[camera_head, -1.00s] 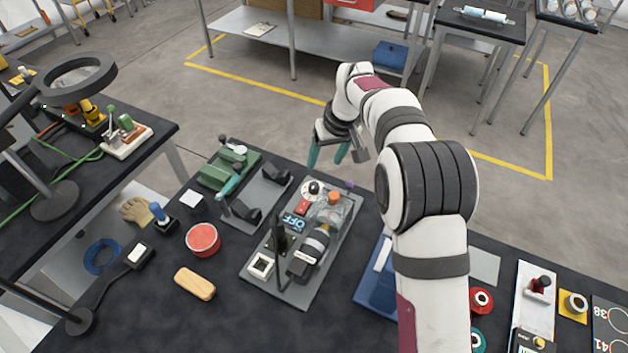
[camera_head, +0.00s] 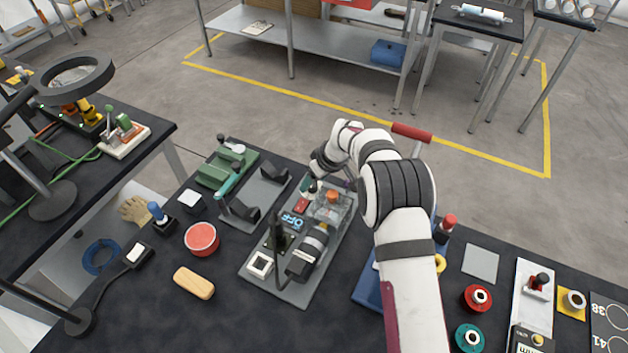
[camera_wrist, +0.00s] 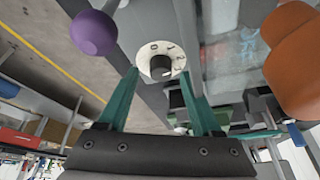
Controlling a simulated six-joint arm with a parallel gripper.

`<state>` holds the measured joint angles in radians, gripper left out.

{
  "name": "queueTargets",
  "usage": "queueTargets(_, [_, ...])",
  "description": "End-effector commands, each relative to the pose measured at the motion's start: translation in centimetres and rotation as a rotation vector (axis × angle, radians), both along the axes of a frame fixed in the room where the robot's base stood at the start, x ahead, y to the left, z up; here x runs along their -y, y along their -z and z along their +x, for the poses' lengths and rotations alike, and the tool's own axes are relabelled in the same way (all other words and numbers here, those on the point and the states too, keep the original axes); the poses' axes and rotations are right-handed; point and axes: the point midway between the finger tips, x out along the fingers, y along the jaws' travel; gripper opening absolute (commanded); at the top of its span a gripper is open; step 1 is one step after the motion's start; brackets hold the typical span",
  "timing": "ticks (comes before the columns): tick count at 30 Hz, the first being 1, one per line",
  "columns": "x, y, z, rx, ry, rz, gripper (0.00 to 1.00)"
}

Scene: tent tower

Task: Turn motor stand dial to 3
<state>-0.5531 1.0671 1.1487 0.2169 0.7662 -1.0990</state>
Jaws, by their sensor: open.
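The motor stand (camera_head: 290,283) is a grey plate on the dark bench, with a motor, a red switch, an "OFF" label and an orange knob. Its dial shows in the wrist view as a dark round knob (camera_wrist: 160,67) on a white numbered disc (camera_wrist: 146,52). Which number it points to is too small to tell. My gripper (camera_wrist: 161,84) is open, with its two green fingers on either side of the dial knob in that view. I cannot tell whether they touch it. In the head view the dial is mostly hidden by my gripper.
A purple ball knob (camera_wrist: 94,33) is close to the left finger, and the orange knob (camera_wrist: 300,50) is at the right in the wrist view. A green fixture (camera_head: 228,168) stands left of the stand. A red tin (camera_head: 202,239) and wooden block (camera_head: 194,283) lie in front.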

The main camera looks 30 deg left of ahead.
Motion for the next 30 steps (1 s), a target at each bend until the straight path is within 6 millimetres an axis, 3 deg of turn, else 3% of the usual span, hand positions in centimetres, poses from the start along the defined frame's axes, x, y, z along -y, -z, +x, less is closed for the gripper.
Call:
queueTargets(11, [-0.3,0.73,0.1,0.0,0.0,0.0,0.64])
queueTargets(21, [-0.28,0.7,0.1,0.001,0.0,0.0,0.03])
queueTargets(30, [-0.33,0.7,0.03,0.0,0.084,-0.001,0.0])
